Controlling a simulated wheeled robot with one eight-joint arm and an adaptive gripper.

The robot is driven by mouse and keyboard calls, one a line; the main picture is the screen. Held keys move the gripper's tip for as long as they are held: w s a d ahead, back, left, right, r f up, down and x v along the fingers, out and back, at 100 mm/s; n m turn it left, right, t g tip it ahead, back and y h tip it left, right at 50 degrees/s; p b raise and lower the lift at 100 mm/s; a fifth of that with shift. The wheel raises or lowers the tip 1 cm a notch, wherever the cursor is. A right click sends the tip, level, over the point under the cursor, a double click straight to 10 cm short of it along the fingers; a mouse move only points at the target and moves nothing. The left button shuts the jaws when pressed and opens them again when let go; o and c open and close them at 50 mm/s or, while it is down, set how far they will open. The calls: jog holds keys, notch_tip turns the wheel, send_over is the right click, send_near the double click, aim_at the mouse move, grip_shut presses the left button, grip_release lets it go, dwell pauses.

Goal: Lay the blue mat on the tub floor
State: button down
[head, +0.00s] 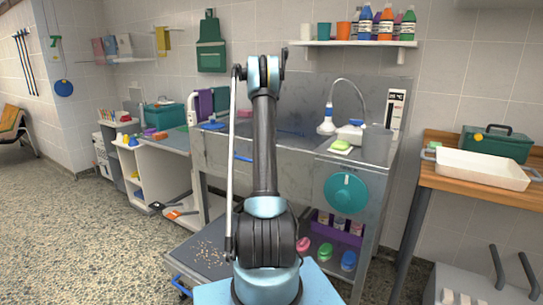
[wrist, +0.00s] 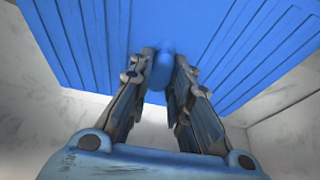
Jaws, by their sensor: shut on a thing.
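The blue mat (wrist: 85,45) fills the upper part of the wrist view, with ribbed grooves across its surface. My gripper (wrist: 163,62) is shut on a rounded blue grip in the middle of the mat. Pale grey walls show beside and below the mat. In the head view the grey metal tub (head: 222,150) stands behind my arm, with a raised back panel. My gripper and most of the tub's inside are hidden there by my arm and the tub's front wall. I cannot tell whether the mat touches the tub floor.
A shelf of bottles (head: 350,43) hangs above. A wooden table (head: 450,182) with a white tray (head: 482,168) is at right. Open floor lies left.

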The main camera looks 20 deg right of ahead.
jog(key=shift+f, duration=2)
jog(key=c, duration=1.5)
grip_release()
jog(key=v, duration=1.2)
jog(key=shift+a+r, duration=0.1)
